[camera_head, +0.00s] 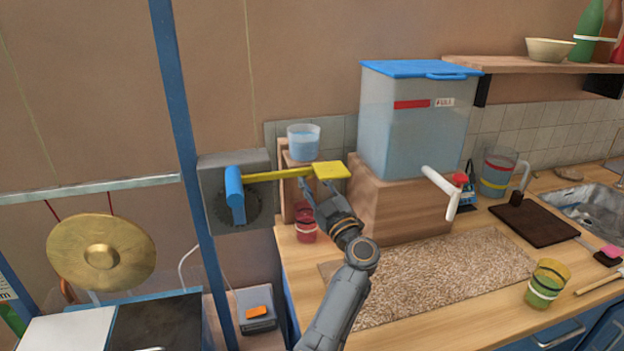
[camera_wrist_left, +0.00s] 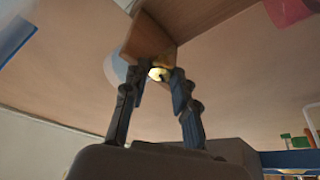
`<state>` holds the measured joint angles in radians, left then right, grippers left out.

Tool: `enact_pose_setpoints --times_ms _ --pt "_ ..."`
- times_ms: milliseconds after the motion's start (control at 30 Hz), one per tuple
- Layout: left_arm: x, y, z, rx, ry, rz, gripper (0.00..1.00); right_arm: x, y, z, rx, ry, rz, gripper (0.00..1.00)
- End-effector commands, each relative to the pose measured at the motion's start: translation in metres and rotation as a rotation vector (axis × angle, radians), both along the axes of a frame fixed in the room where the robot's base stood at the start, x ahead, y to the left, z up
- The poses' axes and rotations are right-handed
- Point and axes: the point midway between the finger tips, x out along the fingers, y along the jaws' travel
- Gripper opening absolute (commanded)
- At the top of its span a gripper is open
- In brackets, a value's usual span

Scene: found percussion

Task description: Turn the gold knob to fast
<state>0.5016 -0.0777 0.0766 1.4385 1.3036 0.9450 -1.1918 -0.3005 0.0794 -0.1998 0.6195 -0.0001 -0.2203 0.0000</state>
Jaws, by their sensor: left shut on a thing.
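The gold knob (camera_wrist_left: 158,73) shows in the left wrist view as a small shiny piece between the fingertips, at a wooden block's edge. My left gripper (camera_wrist_left: 155,82) is shut on it, with one dark finger on each side. In the head view my left gripper (camera_head: 315,187) is by the small wooden stand, just below a yellow paddle. The knob is hidden there, and I see no fast marking. My right gripper is not in view.
The yellow paddle (camera_head: 332,170) is on a yellow bar from a blue hub (camera_head: 235,190). A lidded tank (camera_head: 412,125) is to the right; a gong (camera_head: 100,252) hangs left.

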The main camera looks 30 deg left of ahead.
Motion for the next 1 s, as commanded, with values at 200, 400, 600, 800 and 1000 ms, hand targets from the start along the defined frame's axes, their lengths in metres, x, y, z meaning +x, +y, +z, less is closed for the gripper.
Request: enact_pose_setpoints --times_ms 200,400,600,800,1000 --pt "0.0005 -0.0006 -0.0014 -0.037 -0.037 0.0 0.0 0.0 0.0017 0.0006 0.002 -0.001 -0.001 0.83" --pt "0.0005 -0.0007 -0.0017 -0.043 -0.045 -0.001 0.0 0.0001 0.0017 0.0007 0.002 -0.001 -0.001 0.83" --pt "0.0005 -0.0006 -0.0018 -0.042 -0.044 0.0 0.0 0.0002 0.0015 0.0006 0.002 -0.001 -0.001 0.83" --pt "0.0004 -0.0005 -0.0014 -0.041 -0.044 -0.001 0.49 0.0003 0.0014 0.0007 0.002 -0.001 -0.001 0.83" --pt "0.0003 -0.0003 -0.0006 -0.041 -0.045 0.0 0.49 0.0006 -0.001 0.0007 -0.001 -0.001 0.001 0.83"
